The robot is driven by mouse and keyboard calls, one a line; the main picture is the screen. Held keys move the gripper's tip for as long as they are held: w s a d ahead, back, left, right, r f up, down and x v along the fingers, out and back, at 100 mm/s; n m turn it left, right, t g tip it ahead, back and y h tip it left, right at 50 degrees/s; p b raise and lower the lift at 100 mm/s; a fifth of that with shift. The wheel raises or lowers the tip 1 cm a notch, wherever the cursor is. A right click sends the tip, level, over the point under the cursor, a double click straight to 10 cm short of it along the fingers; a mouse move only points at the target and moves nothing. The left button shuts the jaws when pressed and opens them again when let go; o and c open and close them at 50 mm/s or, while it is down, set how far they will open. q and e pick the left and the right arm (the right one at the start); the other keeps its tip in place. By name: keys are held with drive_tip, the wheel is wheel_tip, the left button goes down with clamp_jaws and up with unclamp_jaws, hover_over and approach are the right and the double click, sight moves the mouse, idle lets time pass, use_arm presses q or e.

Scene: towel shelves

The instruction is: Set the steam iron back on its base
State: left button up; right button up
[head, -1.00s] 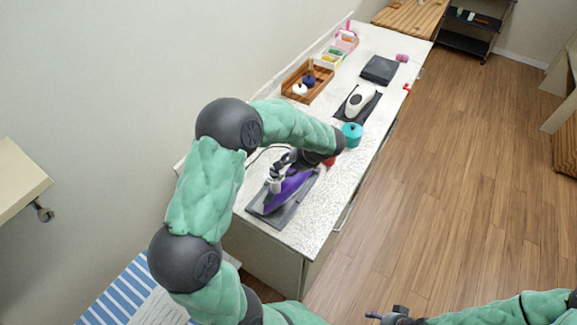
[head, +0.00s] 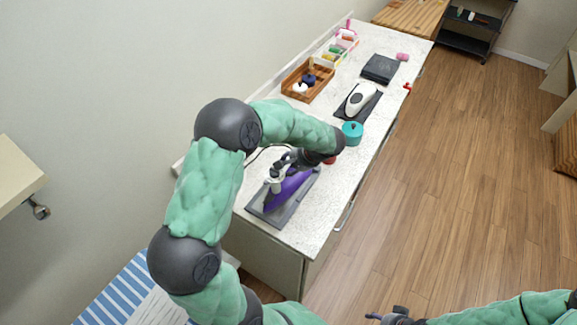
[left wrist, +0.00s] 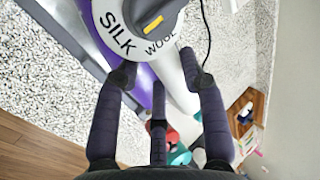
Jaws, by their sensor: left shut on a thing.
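The steam iron (head: 289,190) has a purple body and a white handle. It is over its grey base (head: 251,207) at the near end of the counter; I cannot tell whether it fully touches it. My left gripper (head: 284,164) is shut on the iron's handle from above. In the left wrist view the gripper's fingers (left wrist: 162,88) straddle the white handle, beside the iron's dial marked SILK and WOOL (left wrist: 135,28). My right gripper (head: 388,316) is only partly in view at the bottom edge, and its jaws are unclear.
Behind the iron on the counter (head: 330,190) are a teal round container (head: 352,133), a white appliance (head: 361,97) on a dark pad, folded dark cloth (head: 380,69) and a wooden tray (head: 290,83). A red item is partly hidden by my left arm. The floor at right is clear.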

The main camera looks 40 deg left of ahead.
use_arm(q)
drive_tip(key=shift+r, duration=0.15)
drive_tip(key=o, duration=1.1)
drive_tip(key=o, duration=0.5)
wheel_tip(320, 180, up, 8)
drive_tip(key=p, duration=0.4)
